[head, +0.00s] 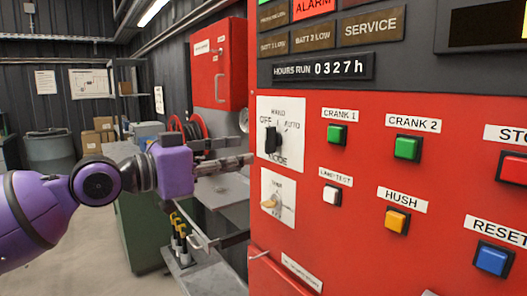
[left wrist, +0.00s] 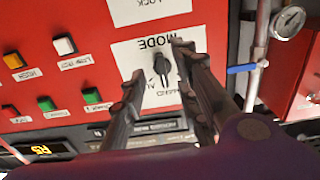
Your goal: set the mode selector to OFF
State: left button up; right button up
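The mode selector (head: 271,140) is a black knob on a white plate marked OFF, AUTO and MODE, on the red panel in the head view. It stands roughly upright there; I cannot tell exactly which mark it points to. In the left wrist view the mode selector (left wrist: 161,66) appears upside down, between the two fingers. My left gripper (head: 247,158) comes in from the left, close to the panel, at about the knob's height or slightly lower. In the left wrist view my left gripper (left wrist: 157,60) is open, with its fingers apart on either side of the knob; contact is not visible. My right gripper is out of view.
Below the selector is a key switch (head: 271,203). To its right are CRANK 1 (head: 337,135), CRANK 2 (head: 407,148), a white lamp-test button (head: 331,195) and HUSH (head: 397,220). A red wall box (head: 218,65) and grey metal surfaces lie behind and below my arm.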

aim_at(266, 138)
pick_arm(q)
jog(key=w+d+r, duration=0.1)
jog(key=w+d+r+p, duration=0.1)
jog(key=d, duration=0.1)
jog(key=w+d+r, duration=0.1)
jog(key=d, duration=0.1)
jog(key=shift+w+r+p, duration=0.2)
jog(key=shift+w+p, duration=0.05)
jog(key=shift+p, duration=0.15)
jog(key=shift+w+d+f, duration=0.2)
jog(key=shift+w+d, duration=0.2)
jog(key=shift+d, duration=0.1)
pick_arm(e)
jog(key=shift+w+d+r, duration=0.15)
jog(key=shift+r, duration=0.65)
pick_arm(q)
grip_shut()
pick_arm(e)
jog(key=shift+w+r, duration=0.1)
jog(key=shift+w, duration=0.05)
